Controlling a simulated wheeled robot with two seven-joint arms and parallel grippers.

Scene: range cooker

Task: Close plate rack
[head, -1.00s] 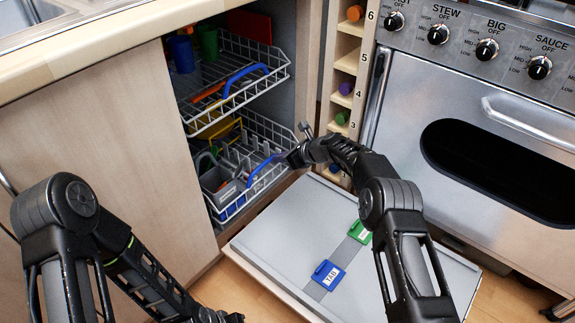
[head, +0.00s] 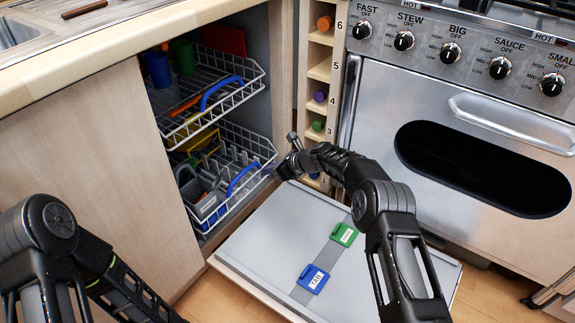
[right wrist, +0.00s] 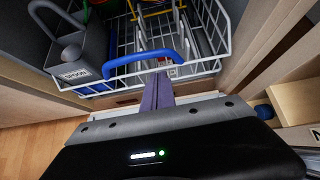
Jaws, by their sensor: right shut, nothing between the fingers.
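The lower wire rack (head: 232,206) sits in the open dishwasher, partly out over the lowered door. It has a blue handle (head: 241,179) and holds a grey basket (head: 204,205). In the right wrist view the handle (right wrist: 140,62) spans the rack front and the basket reads SPOON (right wrist: 75,74). The upper wire rack (head: 236,93), with its own blue handle (head: 221,88), is also partly out. My right gripper (head: 270,169) is shut and empty at the lower rack's front. Its fingertips (right wrist: 157,80) are close to the handle; contact is unclear. My left gripper is outside the view.
The dishwasher door (head: 270,250) lies open below the racks, with a blue tab (head: 313,279) and a green tab (head: 343,234). A narrow numbered shelf (head: 320,70) and the cooker (head: 460,130) stand to the right. A wooden side panel (head: 85,165) is at the left.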

